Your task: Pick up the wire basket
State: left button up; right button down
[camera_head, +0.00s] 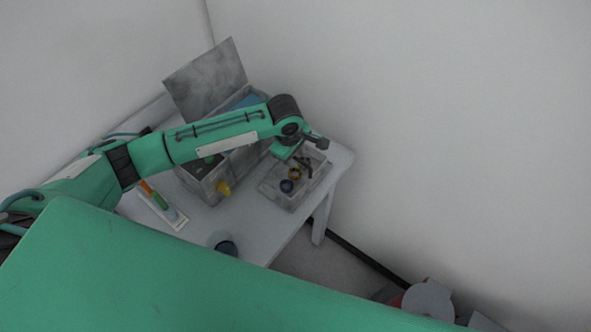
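A grey open basket or tray (275,194), which looks like the wire basket, sits near the right end of the white table. Small round parts, one with a yellowish ring and one dark blue, lie in it. My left arm reaches across the table from the left. My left gripper (306,167) points down over the far right part of the basket, its dark fingers close to the inside or far wall. I cannot tell whether the fingers touch it or how far apart they are. My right gripper is out of view.
A white holder with coloured items (165,208) and a dark cup (222,243) are nearer. White walls stand behind.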

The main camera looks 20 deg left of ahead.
aim_at(294, 173)
pick_arm(q)
jog(key=f, duration=0.2)
jog(key=f+p, duration=0.1)
jog(key=shift+w+a+f, duration=0.25)
jog(key=shift+w+f, duration=0.05)
jog(key=shift+w, duration=0.05)
jog(key=shift+c, duration=0.9)
grip_shut()
notch_tip(294, 173, up, 20)
jog(key=b, duration=0.2)
